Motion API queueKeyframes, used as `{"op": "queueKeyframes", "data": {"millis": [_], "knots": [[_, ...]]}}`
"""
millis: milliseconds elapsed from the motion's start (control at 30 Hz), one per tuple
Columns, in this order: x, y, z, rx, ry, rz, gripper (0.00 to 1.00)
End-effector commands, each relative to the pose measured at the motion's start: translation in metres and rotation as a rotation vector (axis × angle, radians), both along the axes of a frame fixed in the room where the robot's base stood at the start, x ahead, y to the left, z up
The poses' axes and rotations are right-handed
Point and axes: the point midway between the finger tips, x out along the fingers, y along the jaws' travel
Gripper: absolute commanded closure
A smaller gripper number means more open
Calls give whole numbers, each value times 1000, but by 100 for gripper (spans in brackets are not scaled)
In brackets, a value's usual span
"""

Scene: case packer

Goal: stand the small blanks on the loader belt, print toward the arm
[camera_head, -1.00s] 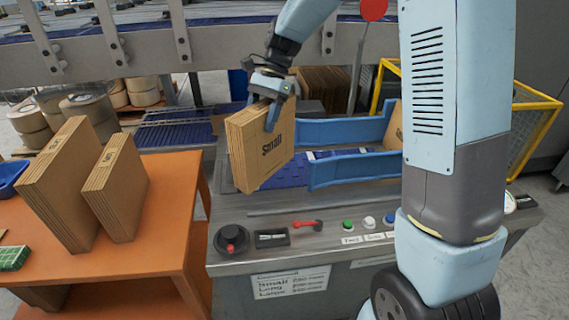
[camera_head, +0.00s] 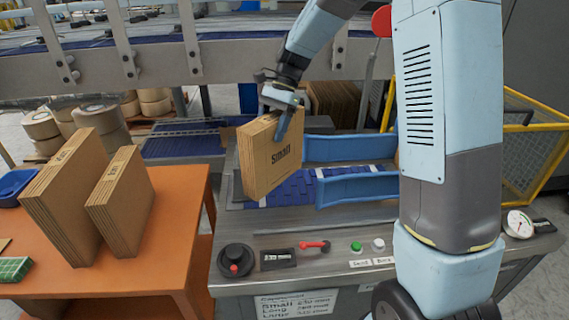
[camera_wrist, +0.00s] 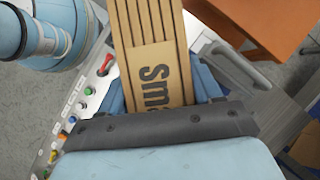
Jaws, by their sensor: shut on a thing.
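My gripper (camera_head: 282,112) is shut on a bundle of small blanks (camera_head: 270,160), brown cardboard with "Small" printed on the face. The bundle is upright at the left end of the blue loader belt (camera_head: 292,190), its print facing right and toward the head camera. Whether its lower edge touches the belt I cannot tell. In the wrist view the small blanks (camera_wrist: 152,60) show their layered edges and part of the print. Two more cardboard bundles stand on the orange table, a larger one (camera_head: 75,195) and a smaller one (camera_head: 122,205).
Blue guide rails (camera_head: 350,149) flank the belt to the right. The front panel of the machine carries a black knob (camera_head: 236,260), a red lever (camera_head: 314,246) and buttons. The orange table (camera_head: 175,250) stands at left. A yellow frame (camera_head: 535,130) is at right.

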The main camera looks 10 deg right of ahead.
Motion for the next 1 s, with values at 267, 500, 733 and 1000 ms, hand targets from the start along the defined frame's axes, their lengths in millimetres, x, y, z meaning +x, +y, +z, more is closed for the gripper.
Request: {"op": "queueKeyframes", "data": {"millis": [267, 500, 733, 1000], "knots": [[50, -24, -25, 0, 1, -1, 100], [83, -40, -58, 0, 3, -1, 100], [100, -48, -79, 0, 0, 0, 100], [110, -53, -93, 0, 0, -1, 100]]}}
